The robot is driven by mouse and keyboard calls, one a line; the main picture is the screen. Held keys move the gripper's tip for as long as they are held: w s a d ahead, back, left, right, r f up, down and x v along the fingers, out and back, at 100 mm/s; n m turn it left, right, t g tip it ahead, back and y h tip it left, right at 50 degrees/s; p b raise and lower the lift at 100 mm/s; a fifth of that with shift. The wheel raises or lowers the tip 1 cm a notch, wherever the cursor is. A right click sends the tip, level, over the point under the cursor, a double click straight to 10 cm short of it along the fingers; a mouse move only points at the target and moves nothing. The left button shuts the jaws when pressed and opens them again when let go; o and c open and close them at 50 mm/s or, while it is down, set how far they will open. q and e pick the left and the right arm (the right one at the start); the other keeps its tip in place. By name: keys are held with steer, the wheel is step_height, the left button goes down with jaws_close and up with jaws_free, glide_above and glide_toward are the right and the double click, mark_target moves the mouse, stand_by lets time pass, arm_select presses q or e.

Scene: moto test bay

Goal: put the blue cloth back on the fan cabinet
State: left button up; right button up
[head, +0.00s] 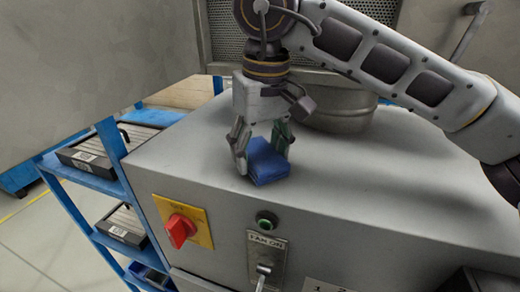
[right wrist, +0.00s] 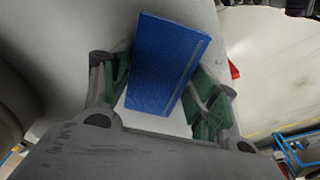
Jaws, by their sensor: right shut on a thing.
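The blue cloth (head: 268,163) is a small folded block between the fingers of my right gripper (head: 262,150). It is at the top of the grey fan cabinet (head: 205,165), near its front left part. The cloth looks to be on or just above the top; I cannot tell which. In the right wrist view the cloth (right wrist: 165,62) sits between the two green-padded fingers of my right gripper (right wrist: 160,95), which is shut on it. My left gripper is in neither view.
A round metal duct (head: 340,105) stands on the cabinet behind my gripper. The front carries a red switch (head: 180,230), a green button (head: 267,221) and a toggle (head: 263,272). A blue shelf (head: 85,180) with trays is at left. The right part of the top is clear.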

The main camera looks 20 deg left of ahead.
mark_target(264, 158)
steer(key=shift+f, duration=0.25)
steer(key=shift+f, duration=0.15)
steer(key=o, duration=0.9)
steer(key=r, duration=0.8)
steer(key=s+d+r, duration=0.1)
steer(key=r, duration=0.3)
steer(key=shift+s+r+b, duration=0.1)
steer(key=shift+b, duration=0.25)
